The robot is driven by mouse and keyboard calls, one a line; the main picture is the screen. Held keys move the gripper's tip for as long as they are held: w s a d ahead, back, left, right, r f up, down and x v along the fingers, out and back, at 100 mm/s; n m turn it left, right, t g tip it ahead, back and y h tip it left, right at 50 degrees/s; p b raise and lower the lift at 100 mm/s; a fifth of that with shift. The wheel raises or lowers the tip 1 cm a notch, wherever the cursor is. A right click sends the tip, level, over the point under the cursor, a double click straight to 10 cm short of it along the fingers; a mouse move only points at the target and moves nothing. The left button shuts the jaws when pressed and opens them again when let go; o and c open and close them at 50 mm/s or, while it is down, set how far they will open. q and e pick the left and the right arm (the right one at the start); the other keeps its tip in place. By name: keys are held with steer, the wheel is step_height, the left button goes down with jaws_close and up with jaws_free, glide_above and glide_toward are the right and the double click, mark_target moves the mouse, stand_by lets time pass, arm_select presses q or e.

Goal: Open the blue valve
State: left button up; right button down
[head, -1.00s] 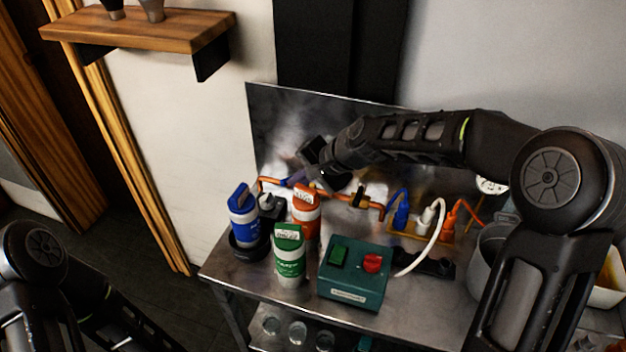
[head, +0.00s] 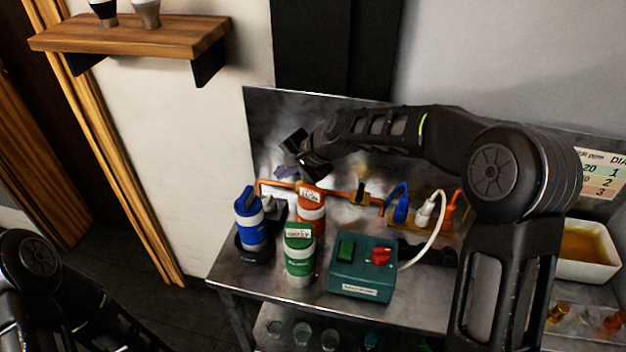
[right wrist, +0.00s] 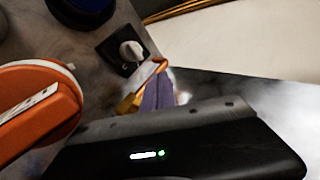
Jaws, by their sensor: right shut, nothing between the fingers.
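The blue valve handle (head: 287,172) shows as a small purple-blue piece at the left end of the copper pipe (head: 275,184), against the steel backsplash. In the right wrist view the purple-blue handle (right wrist: 157,94) is partly hidden behind my gripper's body, beside the copper pipe end (right wrist: 140,88). My right gripper (head: 300,160) is shut and empty, just above the handle in the head view. I cannot tell whether it touches the handle. My left arm shows at the lower left, but its gripper is out of view.
A blue bottle (head: 250,222), an orange bottle (head: 312,211) and a green bottle (head: 299,262) stand in front of the pipe. A teal switch box (head: 362,276) is right of them. Blue, white and orange plugs (head: 425,213) stand behind it. A wooden shelf (head: 130,34) hangs upper left.

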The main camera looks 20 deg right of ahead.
steer(key=shift+w+a, duration=0.1)
steer(key=shift+w, duration=0.25)
stand_by(0.5)
steer(key=b+v, duration=0.1)
steer(key=v, duration=0.7)
steer(key=shift+f, duration=0.1)
